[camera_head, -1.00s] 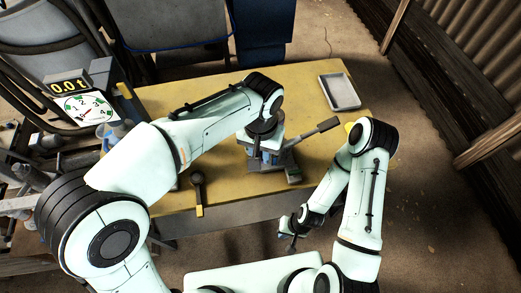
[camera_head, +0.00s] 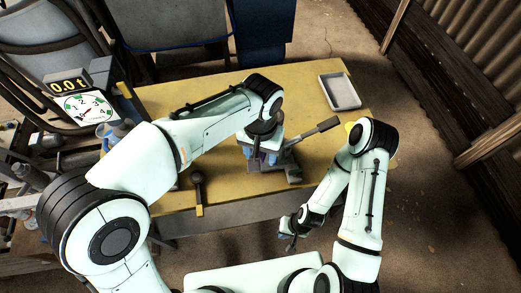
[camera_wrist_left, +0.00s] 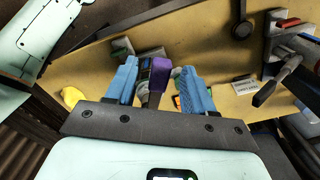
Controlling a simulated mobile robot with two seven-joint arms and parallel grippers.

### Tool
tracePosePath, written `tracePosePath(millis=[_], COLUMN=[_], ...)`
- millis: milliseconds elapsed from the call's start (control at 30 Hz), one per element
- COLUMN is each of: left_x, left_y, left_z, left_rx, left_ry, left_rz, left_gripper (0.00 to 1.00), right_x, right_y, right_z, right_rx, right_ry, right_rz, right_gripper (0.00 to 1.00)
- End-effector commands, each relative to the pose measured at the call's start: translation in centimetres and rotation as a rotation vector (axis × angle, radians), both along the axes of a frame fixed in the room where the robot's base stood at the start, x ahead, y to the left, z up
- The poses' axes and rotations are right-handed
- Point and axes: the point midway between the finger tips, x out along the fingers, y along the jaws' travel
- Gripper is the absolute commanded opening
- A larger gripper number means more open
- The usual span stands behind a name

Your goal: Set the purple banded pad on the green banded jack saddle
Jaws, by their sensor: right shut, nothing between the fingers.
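The purple pad (camera_wrist_left: 161,73) shows between the two blue fingers of my left gripper (camera_wrist_left: 160,82) in the left wrist view. These fingers stand apart, with narrow gaps beside the pad. In the head view, my left gripper (camera_head: 262,153) points down at the jack (camera_head: 284,160), and a bit of purple shows between its fingers. The jack's saddle and its green band are hidden or too small to make out, so I cannot tell whether the pad touches it. My right gripper (camera_head: 289,234) is shut and empty, in front of the table's near edge.
The yellow table (camera_head: 225,185) also holds a grey tray (camera_head: 340,92) at the back right and a dark tool with a yellow end (camera_head: 198,190) near the front. A dial gauge (camera_head: 84,106) under a display stands left. The table's right front is mostly clear.

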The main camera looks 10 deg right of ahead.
Motion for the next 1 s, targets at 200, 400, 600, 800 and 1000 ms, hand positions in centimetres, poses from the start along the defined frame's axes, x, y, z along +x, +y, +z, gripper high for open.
tracePosePath(millis=[200,400,600,800,1000], left_x=[0.0,0.1,0.2,0.1,0.0], left_y=[0.0,-0.1,-0.1,-0.1,-0.1], left_z=[0.0,1.2,5.4,9.7,12.5], left_rx=[0.0,-0.002,-0.004,-0.004,-0.002], left_ry=[0.001,-0.002,-0.006,-0.003,-0.001], left_rz=[0.0,0.0,0.0,0.0,0.0], left_gripper=[0.52,0.52,0.52,0.52,0.52], right_x=[0.0,0.3,1.2,1.2,1.2], right_y=[0.0,0.0,0.0,0.0,0.0], right_z=[0.0,0.2,0.9,0.9,0.9], right_rx=[0.0,0.0,0.0,0.0,0.0], right_ry=[-0.001,-0.003,-0.013,-0.013,-0.013], right_rz=[0.0,0.0,0.0,0.0,0.0], right_gripper=[0.0,0.0,0.0,0.0,0.0])
